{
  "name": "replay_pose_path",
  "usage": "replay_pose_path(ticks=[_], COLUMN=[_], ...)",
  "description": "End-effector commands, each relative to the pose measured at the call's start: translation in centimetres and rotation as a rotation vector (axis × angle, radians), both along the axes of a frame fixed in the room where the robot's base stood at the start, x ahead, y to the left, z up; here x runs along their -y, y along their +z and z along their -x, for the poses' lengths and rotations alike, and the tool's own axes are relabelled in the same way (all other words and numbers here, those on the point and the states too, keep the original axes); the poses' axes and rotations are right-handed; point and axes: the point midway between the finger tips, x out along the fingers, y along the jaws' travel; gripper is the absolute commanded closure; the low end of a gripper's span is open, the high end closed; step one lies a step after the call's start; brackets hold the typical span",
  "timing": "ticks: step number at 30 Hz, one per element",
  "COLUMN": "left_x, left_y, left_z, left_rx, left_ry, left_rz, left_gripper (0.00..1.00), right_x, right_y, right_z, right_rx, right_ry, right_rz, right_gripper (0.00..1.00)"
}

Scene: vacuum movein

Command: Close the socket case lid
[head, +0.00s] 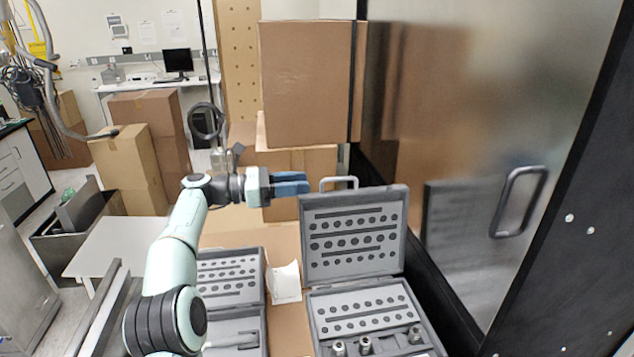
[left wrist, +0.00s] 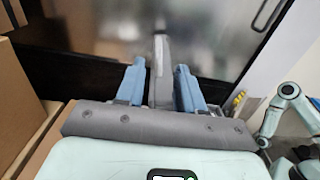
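The grey socket case (head: 366,288) is open in the head view, with several metal sockets along its front. Its lid (head: 350,262) stands upright at the back, with rows of round holes. My left gripper (head: 306,183) is at the lid's top left corner, left of the handle. In the left wrist view, the left gripper (left wrist: 158,88) is open, with its blue fingers apart on either side of a grey upright edge (left wrist: 160,72) that looks like the lid. Gaps show beside that edge. My right gripper is not in view; part of my right arm shows in the left wrist view.
A second grey case (head: 262,257) lies open to the left, with a white paper (head: 284,283) between the cases. A metal door with a handle (head: 518,203) stands close on the right. A cardboard box (head: 308,85) rises behind the lid.

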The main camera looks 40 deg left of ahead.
Motion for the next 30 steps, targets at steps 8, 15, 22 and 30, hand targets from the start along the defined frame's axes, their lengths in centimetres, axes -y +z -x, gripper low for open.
replay_pose_path(ticks=[8,15,22,30], left_x=[2.7,3.2,3.2,3.2], left_y=[0.1,0.1,0.1,0.1], left_z=[-3.3,-4.0,-4.0,-3.9], left_rx=[0.001,0.001,0.000,0.001], left_ry=[-0.002,0.001,0.001,0.001], left_rz=[0.000,0.000,0.000,-0.002], left_gripper=[0.63,0.63,0.79,1.00], right_x=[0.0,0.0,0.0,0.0], right_y=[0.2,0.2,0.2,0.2], right_z=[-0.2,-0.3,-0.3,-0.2], right_rx=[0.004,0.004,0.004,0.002], right_ry=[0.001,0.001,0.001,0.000], right_rz=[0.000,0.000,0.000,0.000], right_gripper=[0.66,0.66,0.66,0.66])
